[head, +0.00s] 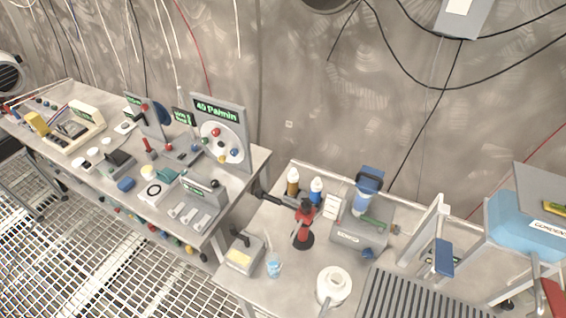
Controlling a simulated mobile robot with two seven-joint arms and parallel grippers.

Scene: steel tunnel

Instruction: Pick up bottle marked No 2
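Two small bottles stand upright side by side at the back of the right-hand table. One is amber-brown with a pale top (292,184); the other is white and blue (316,190). Any number markings on them are too small to read, so I cannot tell which is No 2. A red and black stand-like device (303,226) is just in front of them, with a dark arm reaching left. Neither of my grippers is in view.
White cards (332,205) and a grey device with a blue-topped cylinder (362,228) are right of the bottles. A grey box (241,252), small blue cup (273,268) and round white container (333,286) stand in front. A crowded bench (140,180) is left.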

